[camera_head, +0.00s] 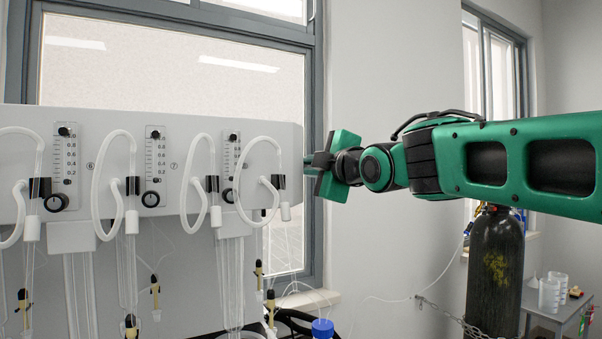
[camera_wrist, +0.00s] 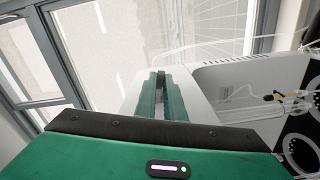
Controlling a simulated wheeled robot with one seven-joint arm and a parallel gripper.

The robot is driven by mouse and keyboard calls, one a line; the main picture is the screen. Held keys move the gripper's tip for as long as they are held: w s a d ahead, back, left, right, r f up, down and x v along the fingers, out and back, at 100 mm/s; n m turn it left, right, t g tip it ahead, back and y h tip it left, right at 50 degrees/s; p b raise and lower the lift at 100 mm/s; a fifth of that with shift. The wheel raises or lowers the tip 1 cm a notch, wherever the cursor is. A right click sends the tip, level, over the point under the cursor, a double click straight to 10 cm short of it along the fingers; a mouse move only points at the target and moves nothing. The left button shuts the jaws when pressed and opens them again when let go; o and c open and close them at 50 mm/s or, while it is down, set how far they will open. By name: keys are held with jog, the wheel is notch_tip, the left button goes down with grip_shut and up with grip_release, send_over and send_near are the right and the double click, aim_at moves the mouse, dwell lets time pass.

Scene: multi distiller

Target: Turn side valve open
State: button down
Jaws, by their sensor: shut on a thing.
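The white distiller panel (camera_head: 270,133) stands at the left in the head view, with its right side edge facing my arm. My gripper (camera_head: 318,160) is at that edge, level with the flow meters. In the wrist view my gripper (camera_wrist: 163,90) has its two green fingers close together, with a narrow dark part between them. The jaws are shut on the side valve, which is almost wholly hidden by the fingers. Its handle angle cannot be told. The panel's pale side (camera_wrist: 196,92) lies just beyond the fingers.
Looped white tubes (camera_head: 245,185), flow meters (camera_head: 155,160) and black knobs cover the panel front. A window (camera_head: 170,80) is behind it. A dark gas cylinder (camera_head: 497,262) stands below my arm, by a small table (camera_head: 560,315). A blue-capped bottle (camera_head: 322,328) is low in the middle.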

jog(key=n, duration=0.3)
jog(key=shift+r+n, duration=0.3)
jog(key=c, duration=1.9)
grip_release()
jog(key=shift+o, duration=0.3)
jog(key=shift+r, duration=0.1)
jog(key=shift+d, duration=0.1)
jog(key=v, duration=1)
jog(key=shift+s, duration=0.3)
jog(key=shift+d, duration=0.1)
